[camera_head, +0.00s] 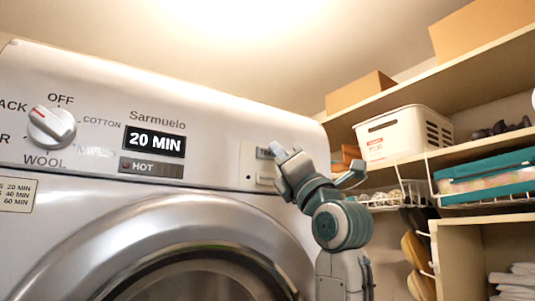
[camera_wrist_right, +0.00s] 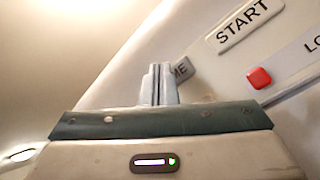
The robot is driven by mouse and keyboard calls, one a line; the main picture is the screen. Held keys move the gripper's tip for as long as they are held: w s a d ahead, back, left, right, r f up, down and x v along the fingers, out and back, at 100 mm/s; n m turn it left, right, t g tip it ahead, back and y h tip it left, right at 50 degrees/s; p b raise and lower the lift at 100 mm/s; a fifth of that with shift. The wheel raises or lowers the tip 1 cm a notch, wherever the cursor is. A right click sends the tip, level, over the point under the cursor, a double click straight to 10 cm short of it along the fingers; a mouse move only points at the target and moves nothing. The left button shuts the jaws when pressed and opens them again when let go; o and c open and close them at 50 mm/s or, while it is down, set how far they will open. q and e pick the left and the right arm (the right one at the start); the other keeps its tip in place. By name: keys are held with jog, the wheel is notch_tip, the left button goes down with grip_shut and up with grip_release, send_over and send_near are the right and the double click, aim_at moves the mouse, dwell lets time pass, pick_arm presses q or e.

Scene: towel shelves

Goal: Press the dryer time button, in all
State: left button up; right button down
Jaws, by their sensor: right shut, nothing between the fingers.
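The dryer (camera_head: 215,97) shows a display (camera_head: 154,141) reading "20 MIN". The time button (camera_head: 264,153) sits on a small panel at the dryer's right side, partly hidden by my right gripper (camera_head: 276,147). My left gripper is not in view.
A dial (camera_head: 51,127) is at the dryer's left. Shelves with a white basket (camera_head: 404,134), a teal case (camera_head: 485,178) and boxes (camera_head: 360,90) stand at the right.

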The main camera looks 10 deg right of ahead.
jog(key=shift+w, duration=0.1)
dwell(0.7)
jog(key=shift+w+a, duration=0.15)
jog(key=shift+w, duration=0.15)
jog(key=shift+w+a, duration=0.15)
jog(key=shift+w, duration=0.25)
dwell(0.8)
jog(key=shift+s+b, duration=0.15)
jog(key=shift+b, duration=0.15)
jog(key=shift+s+d+b, duration=0.3)
jog(key=shift+s+b, duration=0.05)
jog(key=shift+s, duration=0.25)
